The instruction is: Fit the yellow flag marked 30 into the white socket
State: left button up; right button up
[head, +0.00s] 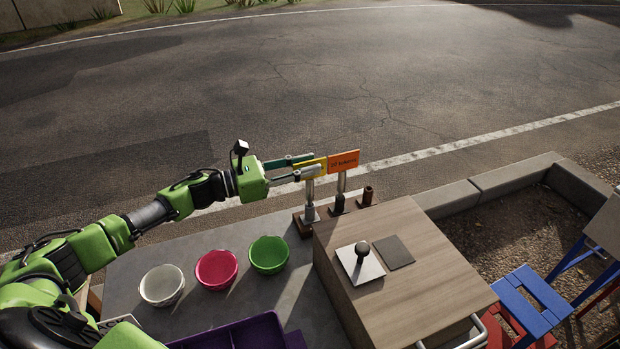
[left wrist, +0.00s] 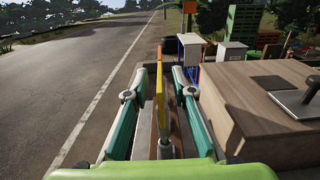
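The yellow flag (head: 318,161) is partly hidden by my left gripper (head: 308,164) in the head view; its number cannot be read. Its pole stands upright in the pale, white-looking socket (head: 310,213) at the left of a brown rack. In the left wrist view, the yellow flag (left wrist: 159,101) is edge-on between the two fingers of my left gripper (left wrist: 158,97). A gap shows on both sides, so the fingers are open around it and appear not to touch it. My right gripper is not in view.
An orange flag (head: 344,160) stands in the black socket (head: 338,203) just right. A brown socket (head: 367,196) there is empty. A wooden box (head: 420,260) adjoins the rack. White (head: 162,286), pink (head: 216,269) and green (head: 269,255) bowls stand nearer, left.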

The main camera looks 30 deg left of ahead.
pick_arm(q)
jog(key=shift+w+d, duration=0.4)
jog(key=shift+w, duration=0.05)
grip_shut()
